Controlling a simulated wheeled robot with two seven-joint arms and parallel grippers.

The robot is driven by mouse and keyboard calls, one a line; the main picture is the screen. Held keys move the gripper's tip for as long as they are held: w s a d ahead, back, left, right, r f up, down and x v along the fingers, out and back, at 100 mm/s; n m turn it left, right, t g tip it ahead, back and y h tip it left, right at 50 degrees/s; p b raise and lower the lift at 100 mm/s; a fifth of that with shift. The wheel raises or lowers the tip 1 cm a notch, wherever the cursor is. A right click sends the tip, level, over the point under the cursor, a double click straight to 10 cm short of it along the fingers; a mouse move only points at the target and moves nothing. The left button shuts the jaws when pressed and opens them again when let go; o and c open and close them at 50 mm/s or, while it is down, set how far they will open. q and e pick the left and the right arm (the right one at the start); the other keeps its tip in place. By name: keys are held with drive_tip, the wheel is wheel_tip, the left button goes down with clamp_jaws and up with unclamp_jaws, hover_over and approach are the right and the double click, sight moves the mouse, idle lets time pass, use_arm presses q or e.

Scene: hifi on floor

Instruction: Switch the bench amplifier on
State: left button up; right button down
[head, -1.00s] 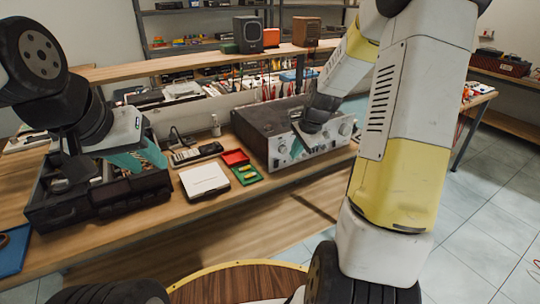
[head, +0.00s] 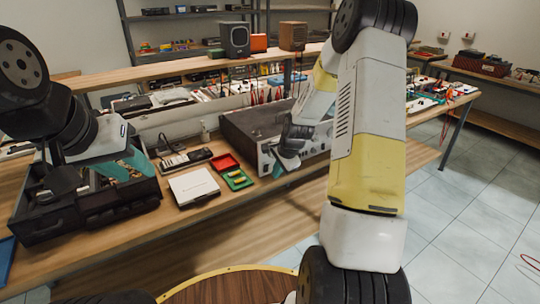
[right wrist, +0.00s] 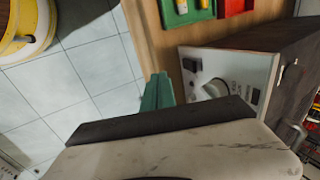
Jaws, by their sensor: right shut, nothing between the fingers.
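The bench amplifier (head: 250,122) is a dark box with a silver front panel, standing on the workbench. Its left front part shows in the right wrist view (right wrist: 232,72), with a large knob, a small knob and a dark handle. My right gripper (head: 278,169) is in front of the panel's left part and hides some of it. In the right wrist view its teal fingers (right wrist: 157,92) are together and empty, just beside the panel's edge; contact cannot be told. My left gripper (head: 126,166) hangs over a black case; its finger gap is unclear.
The open black case (head: 90,215) stands at the left on the bench. A white box (head: 194,187), a red tray (head: 225,162), a green tray (head: 238,180) and a multimeter (head: 187,160) lie left of the amplifier. Floor is free in front.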

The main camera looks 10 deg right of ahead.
sight(267, 166)
drive_tip(key=shift+w+a+r, duration=0.1)
drive_tip(key=shift+w+a, duration=0.1)
drive_tip(key=shift+w, duration=0.45)
drive_tip(key=shift+w+a+r, duration=0.1)
drive_tip(key=shift+w+a, duration=0.15)
drive_tip(key=shift+w, duration=0.35)
drive_tip(key=shift+w+a, duration=0.2)
drive_tip(key=shift+w, duration=0.45)
drive_tip(key=shift+w+a+r, duration=0.15)
drive_tip(key=shift+w, duration=0.2)
drive_tip(key=shift+r, duration=0.1)
drive_tip(key=shift+r, duration=0.7)
